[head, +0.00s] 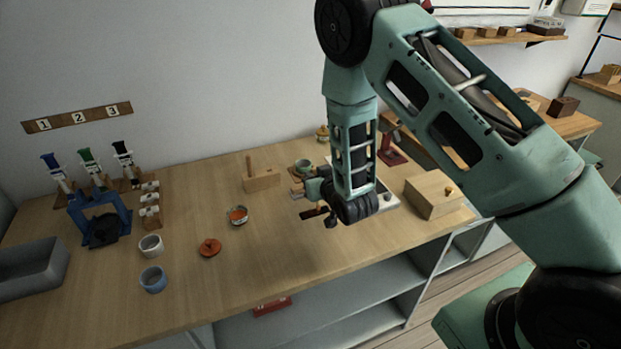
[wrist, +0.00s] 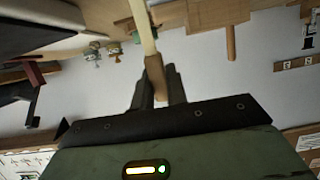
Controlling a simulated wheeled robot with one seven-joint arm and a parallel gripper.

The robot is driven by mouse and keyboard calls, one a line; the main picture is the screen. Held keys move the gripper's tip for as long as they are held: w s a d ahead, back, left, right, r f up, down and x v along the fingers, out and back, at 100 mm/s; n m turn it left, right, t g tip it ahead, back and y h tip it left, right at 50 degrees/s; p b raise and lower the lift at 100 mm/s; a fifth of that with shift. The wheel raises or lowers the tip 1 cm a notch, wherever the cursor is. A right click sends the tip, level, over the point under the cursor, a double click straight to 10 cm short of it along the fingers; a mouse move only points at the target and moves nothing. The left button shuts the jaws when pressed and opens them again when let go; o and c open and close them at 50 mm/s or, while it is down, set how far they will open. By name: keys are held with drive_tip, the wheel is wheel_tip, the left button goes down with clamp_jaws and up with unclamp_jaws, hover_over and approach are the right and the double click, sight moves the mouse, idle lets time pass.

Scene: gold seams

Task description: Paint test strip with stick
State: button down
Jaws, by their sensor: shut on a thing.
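My gripper (head: 318,207) hangs over the bench, right of the middle in the head view. In the wrist view my gripper (wrist: 158,78) is shut on a stick (wrist: 143,25) with a pale shaft and a brown part between the fingers. The shaft runs out beyond the fingertips and its far end is cut off by the frame. A small bowl with orange contents (head: 238,215) stands on the bench left of the gripper. An orange lid (head: 209,248) lies nearby. I cannot make out the test strip; my arm hides part of the bench.
A wooden block with an upright peg (head: 262,181) and a green cup (head: 304,167) stand behind. A wooden box (head: 433,197) is at right. White (head: 151,245) and blue cups (head: 153,279), a blue stand (head: 101,222) and a grey bin (head: 33,268) are at left. The front middle is clear.

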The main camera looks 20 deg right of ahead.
drive_tip(key=shift+d+b, duration=0.8)
drive_tip(key=shift+d, duration=1)
drive_tip(key=shift+f, duration=0.1)
drive_tip(key=shift+a, duration=0.2)
drive_tip(key=shift+a+b, duration=0.35)
drive_tip(key=shift+b, duration=0.05)
drive_tip(key=shift+a+b, duration=0.5)
drive_tip(key=shift+a, duration=1.05)
drive_tip(key=shift+a+b, duration=0.45)
drive_tip(key=shift+a, duration=0.4)
drive_tip(key=shift+a+b, duration=0.6)
drive_tip(key=shift+a, duration=1.25)
